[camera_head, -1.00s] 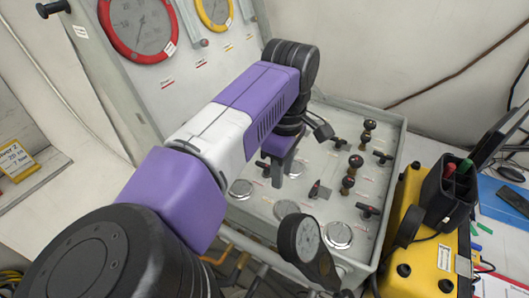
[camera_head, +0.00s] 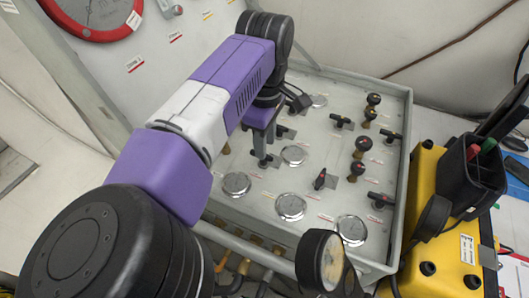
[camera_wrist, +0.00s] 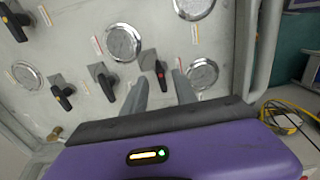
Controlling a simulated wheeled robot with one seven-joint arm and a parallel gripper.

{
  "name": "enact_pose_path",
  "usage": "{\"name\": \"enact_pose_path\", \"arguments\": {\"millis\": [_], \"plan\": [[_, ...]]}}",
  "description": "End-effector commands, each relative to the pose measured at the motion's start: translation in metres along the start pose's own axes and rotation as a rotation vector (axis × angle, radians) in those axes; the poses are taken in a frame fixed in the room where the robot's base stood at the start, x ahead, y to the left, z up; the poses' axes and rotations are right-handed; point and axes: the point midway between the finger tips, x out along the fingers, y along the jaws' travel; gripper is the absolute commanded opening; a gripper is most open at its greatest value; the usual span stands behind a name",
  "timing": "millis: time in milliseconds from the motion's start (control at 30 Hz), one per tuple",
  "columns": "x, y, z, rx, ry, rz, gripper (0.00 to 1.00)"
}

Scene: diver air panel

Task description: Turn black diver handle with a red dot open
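In the wrist view, a black handle with a red dot (camera_wrist: 161,75) stands on the grey panel (camera_wrist: 75,35), ahead of and between my fingers. My gripper (camera_wrist: 159,80) is open, one grey finger on each side of that handle's line. Contact is not visible, and the handle looks free of the fingers. In the head view, my gripper (camera_head: 258,143) points down over the panel's left part, its tips partly hidden. A black handle (camera_head: 266,159) shows just below it. I cannot tell for sure whether it is the same handle.
Other black handles (camera_wrist: 106,84) and (camera_wrist: 62,96) with orange dots and round gauges (camera_wrist: 123,42) sit close by. Knobs (camera_head: 363,145) stand on the panel's right side. A yellow case (camera_head: 430,215) stands right of the panel. The panel has a raised rim (camera_head: 405,150).

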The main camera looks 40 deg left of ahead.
Motion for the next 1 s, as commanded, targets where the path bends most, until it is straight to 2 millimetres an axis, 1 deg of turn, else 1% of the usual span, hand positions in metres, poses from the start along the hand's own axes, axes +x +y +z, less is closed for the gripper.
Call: {"name": "enact_pose_path", "arguments": {"millis": [33, 167, 267, 467, 500, 567, 600, 667, 1000], "plan": [[0.014, 0.0, 0.001, 0.0, -0.002, 0.0, 0.34], [0.027, 0.0, 0.0, 0.0, 0.0, 0.001, 0.34], [0.031, 0.0, 0.0, 0.0, 0.0, 0.001, 0.34], [0.03, 0.0, 0.0, 0.001, 0.001, 0.001, 0.34], [0.03, 0.0, 0.0, 0.001, 0.001, 0.001, 0.3], [0.03, 0.0, 0.0, 0.001, 0.001, 0.0, 0.18], [0.03, 0.0, 0.0, 0.001, 0.001, 0.0, 0.11], [0.03, 0.0, 0.0, 0.001, 0.001, 0.0, 0.0], [0.029, 0.0, 0.0, -0.012, 0.001, 0.0, 0.0]]}}
